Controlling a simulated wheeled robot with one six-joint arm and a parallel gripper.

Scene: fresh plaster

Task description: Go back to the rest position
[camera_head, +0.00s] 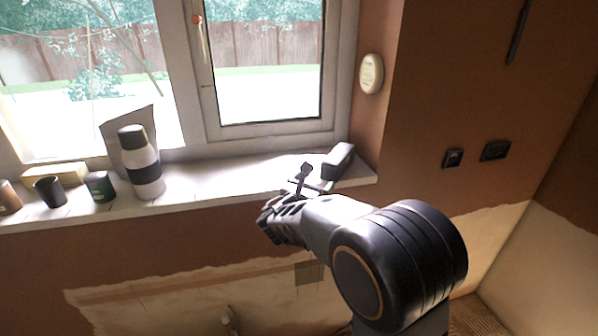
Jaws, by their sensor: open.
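My gripper (297,190) is at the end of my arm, in front of the right part of the white window sill (225,178). It is open, and I see nothing held in it. A small grey block-like object (338,161) lies on the sill just behind and to the right of the gripper. They look close, but I cannot tell whether they touch. My arm's large dark joint covers part of the wall below the sill.
On the sill's left stand a white and black bottle (146,172), a grey upright packet (116,131), a dark green can (99,187), a dark cup (48,191) and a yellowish block (55,174). A white oval device (371,73) and dark sockets (494,151) are on the brown wall.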

